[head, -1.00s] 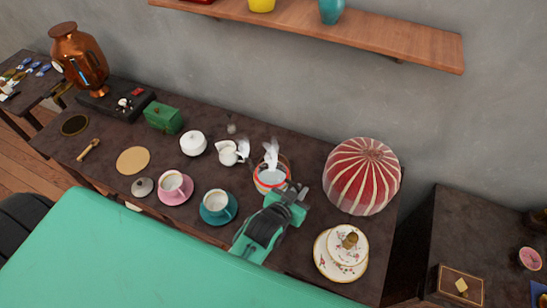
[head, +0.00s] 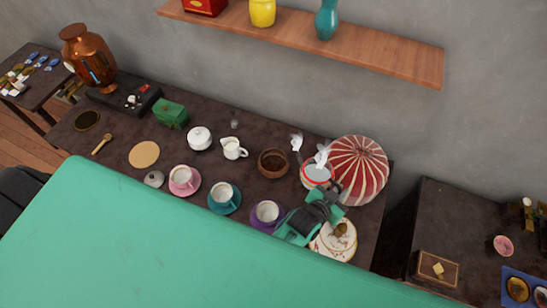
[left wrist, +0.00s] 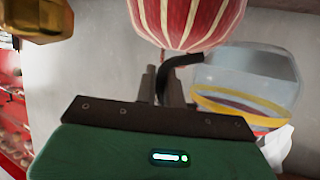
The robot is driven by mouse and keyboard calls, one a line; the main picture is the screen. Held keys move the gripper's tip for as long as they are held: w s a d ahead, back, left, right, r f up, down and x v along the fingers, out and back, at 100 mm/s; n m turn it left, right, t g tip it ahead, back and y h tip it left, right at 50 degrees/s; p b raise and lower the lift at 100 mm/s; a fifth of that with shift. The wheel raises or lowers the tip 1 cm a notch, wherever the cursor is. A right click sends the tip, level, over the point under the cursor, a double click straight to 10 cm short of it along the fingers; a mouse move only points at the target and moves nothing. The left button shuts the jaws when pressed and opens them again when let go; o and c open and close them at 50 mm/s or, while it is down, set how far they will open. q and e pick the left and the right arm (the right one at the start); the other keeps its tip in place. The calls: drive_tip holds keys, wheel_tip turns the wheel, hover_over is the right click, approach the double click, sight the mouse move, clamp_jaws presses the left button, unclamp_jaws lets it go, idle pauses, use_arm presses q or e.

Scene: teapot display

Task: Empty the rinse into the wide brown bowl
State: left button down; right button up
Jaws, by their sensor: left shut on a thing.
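The wide brown bowl (head: 273,170) stands upright on the dark table in the head view, right of the small white jug. My left gripper (head: 331,189) is shut on the dark handle of a pot with a red rim (head: 316,174). The pot is to the right of the bowl and apart from it, close to the striped dome. In the left wrist view the fingers (left wrist: 165,85) close on the black handle, and the clear pot (left wrist: 245,75) shows yellow and red bands. I cannot tell its tilt or contents. My right gripper is out of view.
A red-and-white striped dome (head: 358,165) stands behind the pot. A white jug (head: 233,147) is left of the bowl. A shelf (head: 370,60) hangs above.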

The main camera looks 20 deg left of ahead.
sight(304, 165)
use_arm(q)
wheel_tip(304, 165, down, 9)
drive_tip(key=a+n+h+b, duration=0.1)
drive_tip(key=a+n+b, duration=0.1)
drive_tip(key=b, duration=0.8)
drive_tip(key=a+r, duration=0.1)
drive_tip(key=w+a+r+n+h+b, duration=0.1)
drive_tip(key=w+a+n+g, duration=0.1)
drive_tip(key=shift+w+a+r+h, duration=0.25)
drive_tip(key=shift+r+h, duration=0.05)
drive_tip(key=shift+r, duration=0.1)
drive_tip(key=shift+w+a+r+n+h+b, duration=0.15)
drive_tip(key=shift+w+a+r+n+b, duration=0.15)
drive_tip(key=shift+a+r, duration=0.3)
drive_tip(key=shift+w+a+r+n+h+b, duration=0.2)
drive_tip(key=shift+a+r+n+b, duration=0.1)
drive_tip(key=shift+a+r, duration=0.25)
drive_tip(key=shift+r, duration=0.2)
drive_tip(key=shift+w+a+r+n+h, duration=0.3)
drive_tip(key=shift+a+r, duration=0.2)
drive_tip(key=shift+r, duration=0.1)
drive_tip(key=shift+w+a+r+n+b, duration=0.15)
drive_tip(key=shift+a+r+n+b, duration=0.2)
drive_tip(key=shift+r, duration=0.2)
drive_tip(key=shift+w+a+r+n+h+b, duration=0.25)
drive_tip(key=shift+a+r+h+b, duration=0.1)
drive_tip(key=shift+a+r, duration=0.15)
drive_tip(key=shift+w+a+r+n, duration=0.25)
drive_tip(key=shift+a+r+n, duration=0.3)
drive_tip(key=shift+r, duration=0.25)
